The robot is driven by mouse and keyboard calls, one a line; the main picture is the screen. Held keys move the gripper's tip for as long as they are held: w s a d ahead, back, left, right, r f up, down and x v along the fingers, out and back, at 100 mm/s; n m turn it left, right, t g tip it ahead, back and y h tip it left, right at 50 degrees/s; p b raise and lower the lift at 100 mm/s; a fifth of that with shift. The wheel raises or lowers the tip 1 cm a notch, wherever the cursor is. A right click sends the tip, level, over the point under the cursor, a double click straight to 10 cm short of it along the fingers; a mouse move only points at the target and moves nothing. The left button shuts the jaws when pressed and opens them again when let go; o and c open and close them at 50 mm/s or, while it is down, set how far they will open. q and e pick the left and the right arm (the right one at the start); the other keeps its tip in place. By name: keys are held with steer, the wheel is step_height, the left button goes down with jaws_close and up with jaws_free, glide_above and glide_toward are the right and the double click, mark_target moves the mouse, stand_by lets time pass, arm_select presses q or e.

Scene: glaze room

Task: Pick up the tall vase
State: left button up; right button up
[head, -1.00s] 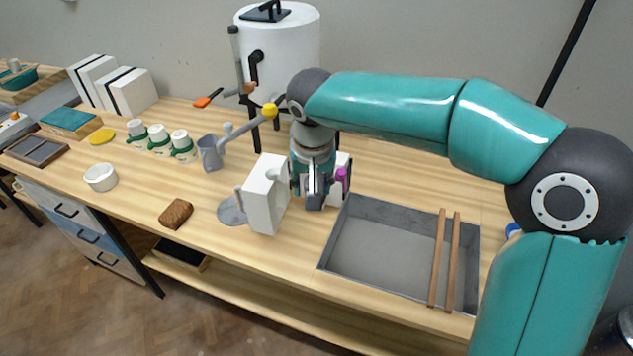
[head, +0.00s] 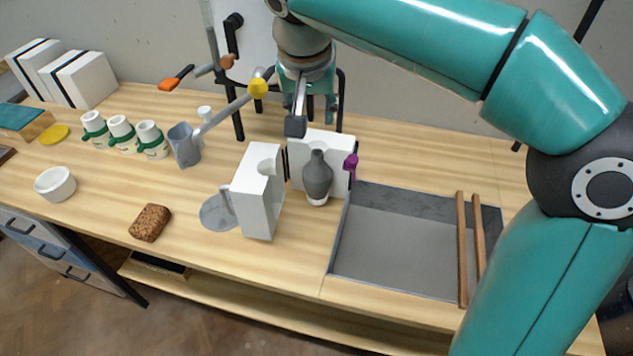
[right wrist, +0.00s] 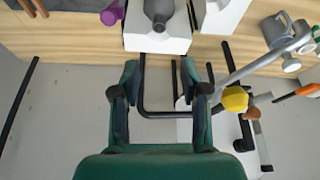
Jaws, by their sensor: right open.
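The tall vase (head: 318,178) is dark grey with a narrow neck and a white base. It stands upright at the front of a white block (head: 338,150), near the basin's left corner. The vase also shows at the top of the right wrist view (right wrist: 159,8), partly cut off. My right gripper (head: 312,108) is above and behind the vase, apart from it. Its two fingers are spread with nothing between them in the right wrist view (right wrist: 160,92). My left gripper is not in view.
Another white block (head: 258,190) stands close left of the vase. A purple knob (head: 350,167) is right of it. A grey basin (head: 400,245) with wooden bars lies to the right. A white drum on black legs (head: 340,105) and a yellow-ended lever (head: 257,88) stand behind.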

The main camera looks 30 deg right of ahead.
step_height(320, 180, down, 2)
steer(key=b, duration=0.1)
glide_toward(317, 156)
steer(key=x, duration=0.5)
steer(key=shift+p+x, duration=0.3)
steer(key=shift+x, duration=2.5)
steer(key=shift+c, duration=0.2)
steer(key=c, duration=0.7)
steer(key=shift+r, duration=0.1)
